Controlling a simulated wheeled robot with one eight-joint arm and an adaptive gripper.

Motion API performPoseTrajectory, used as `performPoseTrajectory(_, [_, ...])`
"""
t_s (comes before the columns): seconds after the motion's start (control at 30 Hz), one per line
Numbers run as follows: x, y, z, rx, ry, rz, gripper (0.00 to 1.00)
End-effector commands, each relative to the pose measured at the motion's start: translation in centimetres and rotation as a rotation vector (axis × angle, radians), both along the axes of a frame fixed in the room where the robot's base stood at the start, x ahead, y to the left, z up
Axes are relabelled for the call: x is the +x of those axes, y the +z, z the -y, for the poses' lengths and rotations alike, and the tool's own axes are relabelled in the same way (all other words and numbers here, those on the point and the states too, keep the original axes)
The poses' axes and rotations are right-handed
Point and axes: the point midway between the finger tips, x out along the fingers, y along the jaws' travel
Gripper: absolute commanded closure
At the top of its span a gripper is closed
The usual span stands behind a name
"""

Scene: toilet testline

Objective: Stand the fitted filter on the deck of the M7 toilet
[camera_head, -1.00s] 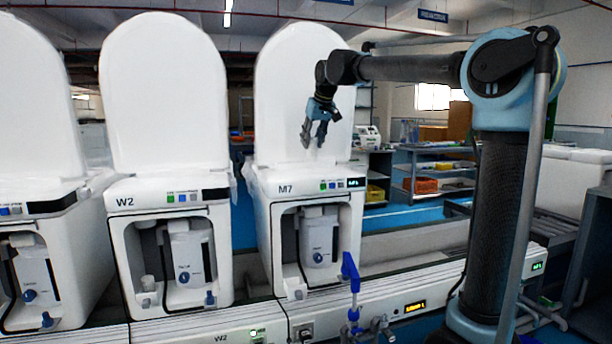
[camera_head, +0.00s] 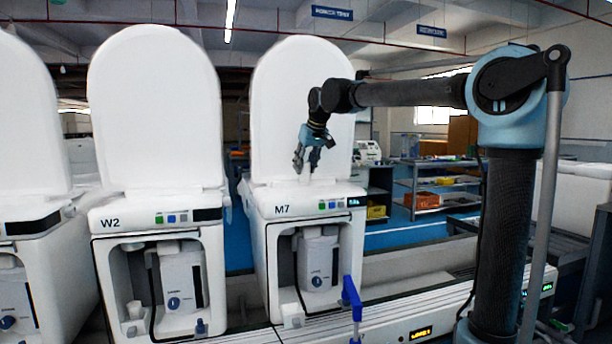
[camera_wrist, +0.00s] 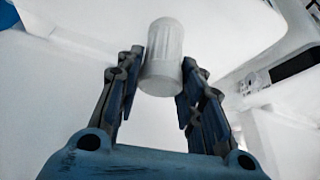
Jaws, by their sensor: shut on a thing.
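The M7 toilet (camera_head: 262,218) stands at the centre of the head view with its white lid (camera_head: 290,95) raised. Its deck (camera_head: 268,191) is the white top in front of the lid. My gripper (camera_head: 307,172) is just above the deck, pointing down in front of the lid. In the wrist view my gripper (camera_wrist: 160,78) is shut on the white ribbed cylindrical filter (camera_wrist: 164,45), held between the two fingertips. In the head view the filter hardly shows against the white lid. I cannot tell whether its lower end touches the deck.
The W2 toilet (camera_head: 158,213) stands left of M7, with another toilet further left. A blue-handled valve (camera_head: 352,298) rises in front of M7. Shelves with orange and yellow bins (camera_head: 425,201) stand behind on the right.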

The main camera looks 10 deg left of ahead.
Motion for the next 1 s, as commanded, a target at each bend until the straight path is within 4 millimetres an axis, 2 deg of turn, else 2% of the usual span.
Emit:
performPoseTrajectory(0.1, [0.0, -1.8, 0.0, 0.0, 0.0, 0.0, 0.9])
performPoseTrajectory(0.2, [0.0, -2.7, 0.0, 0.0, 0.0, 0.0, 0.9])
performPoseTrajectory(0.53, [0.0, -2.9, 0.0, 0.0, 0.0, 0.0, 0.9])
performPoseTrajectory(0.57, [0.0, -2.9, 0.0, 0.0, 0.0, 0.0, 0.6])
performPoseTrajectory(0.63, [0.0, -2.9, 0.0, 0.0, 0.0, 0.0, 0.45])
performPoseTrajectory(1.0, [0.0, -2.8, 0.0, 0.0, 0.0, 0.0, 0.45])
